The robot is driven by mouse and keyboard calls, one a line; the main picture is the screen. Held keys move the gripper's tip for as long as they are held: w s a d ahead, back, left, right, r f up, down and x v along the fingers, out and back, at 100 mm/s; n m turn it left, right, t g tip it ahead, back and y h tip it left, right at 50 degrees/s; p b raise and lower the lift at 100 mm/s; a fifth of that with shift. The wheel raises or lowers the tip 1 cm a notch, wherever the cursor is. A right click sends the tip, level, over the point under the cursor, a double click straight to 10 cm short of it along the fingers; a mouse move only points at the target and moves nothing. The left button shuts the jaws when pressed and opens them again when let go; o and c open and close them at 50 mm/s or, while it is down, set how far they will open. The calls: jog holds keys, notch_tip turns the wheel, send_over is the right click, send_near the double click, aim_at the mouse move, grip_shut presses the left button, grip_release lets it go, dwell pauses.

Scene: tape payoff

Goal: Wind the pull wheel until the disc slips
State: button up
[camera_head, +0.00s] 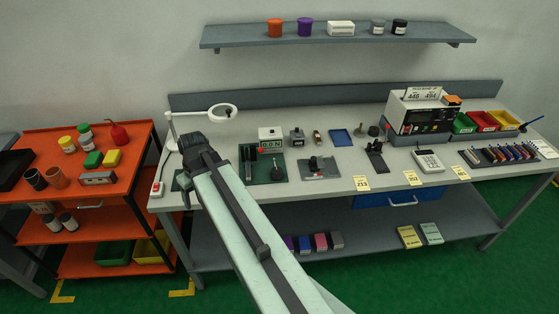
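A force fixture stands on a dark green mat (262,179) on the grey bench. Its small display (270,144) reads 0.0 N, and a dark upright part (277,171) stands on the mat. To its right, a grey plate (321,173) carries a small dark device with a red part. I cannot tell which part is the pull wheel or the disc at this size. My pale green arm rises from the bottom to a dark end (192,142) over the bench's left part, left of the mat. My gripper's fingers cannot be made out there.
A white ring lamp (222,111) stands close to my arm's dark end. An orange cart (125,182) stands left of the bench. A shelf (338,36) hangs above.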

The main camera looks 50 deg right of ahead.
jog(key=s+d+t, duration=0.1)
jog(key=s+d, duration=0.2)
jog(key=d, duration=1.4)
jog(key=t, duration=0.2)
send_near(278, 171)
jog(key=f, duration=0.1)
jog(key=shift+n, duration=0.3)
jog(key=b+x, duration=0.7)
jog(key=x, duration=0.1)
jog(key=shift+w+f+b, duration=0.15)
jog(key=shift+w+b, duration=0.15)
jog(key=shift+a, duration=0.1)
